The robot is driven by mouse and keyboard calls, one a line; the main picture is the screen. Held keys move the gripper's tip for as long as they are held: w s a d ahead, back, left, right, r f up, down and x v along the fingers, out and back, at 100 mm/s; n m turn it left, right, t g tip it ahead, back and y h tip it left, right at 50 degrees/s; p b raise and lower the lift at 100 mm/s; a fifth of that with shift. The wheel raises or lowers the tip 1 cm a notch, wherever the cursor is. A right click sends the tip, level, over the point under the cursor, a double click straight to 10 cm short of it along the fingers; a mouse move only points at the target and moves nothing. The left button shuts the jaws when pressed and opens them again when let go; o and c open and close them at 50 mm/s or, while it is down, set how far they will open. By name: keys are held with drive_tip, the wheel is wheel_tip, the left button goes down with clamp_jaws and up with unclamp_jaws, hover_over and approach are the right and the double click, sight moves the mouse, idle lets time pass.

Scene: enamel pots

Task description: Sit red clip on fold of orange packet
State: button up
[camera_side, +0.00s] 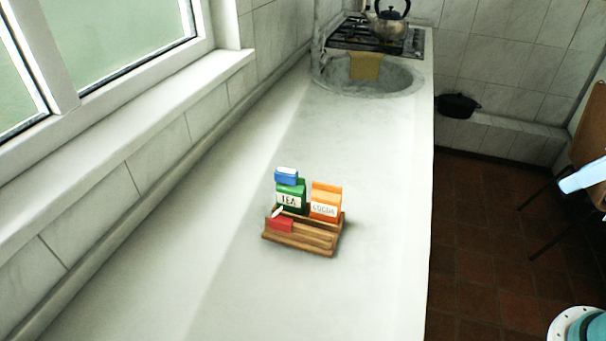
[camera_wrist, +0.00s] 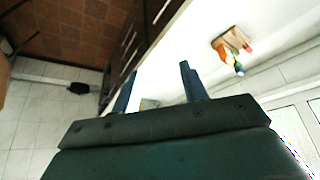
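The red clip (camera_side: 280,224) with a pale lever lies at the front left of a small wooden rack (camera_side: 318,244). The orange packet (camera_side: 326,196), labelled COCOA, stands upright at the rack's back right, its folded top bare. In the wrist view, the rack (camera_wrist: 236,38) is small and far off, with the red clip (camera_wrist: 249,48) at its right side and the orange packet (camera_wrist: 221,52) at its left. My gripper (camera_wrist: 156,86) is open and empty, its two dark blue fingers wide apart, well away from the rack.
A green TEA packet (camera_side: 291,195) stands left of the orange one, with a blue clip (camera_side: 286,175) on its top. The white counter around the rack is clear. A sink (camera_side: 345,84) with a yellow cloth lies behind; a window (camera_side: 110,40) is at left.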

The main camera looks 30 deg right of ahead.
drive_tip(key=n+g+y, duration=0.2)
drive_tip(key=n+y, duration=0.1)
drive_tip(key=n, duration=0.6)
hover_over(281, 208)
drive_tip(key=s+d, duration=0.3)
wheel_tip(281, 208, down, 8)
drive_tip(key=shift+s+x, duration=0.1)
drive_tip(key=shift+x, duration=2.1)
drive_tip(key=shift+s+x, duration=0.15)
drive_tip(key=shift+x, duration=2)
drive_tip(key=shift+f, duration=0.2)
